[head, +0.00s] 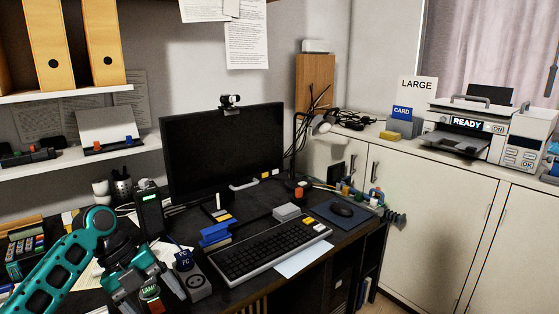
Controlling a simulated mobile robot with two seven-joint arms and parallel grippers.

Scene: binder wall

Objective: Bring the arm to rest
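My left arm (62,262), teal and dark grey, comes in from the left over the front left of the desk. Its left gripper (150,299) points down with its grey fingers spread apart. A small block marked LAMP (150,292), with red and green parts, shows between the fingers. I cannot tell whether they touch it. The gripper hides part of the desktop behind it. I do not make out my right gripper in this view.
A shelf (75,165) hangs above left. A printer (465,131) stands on the right cabinet (432,205).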

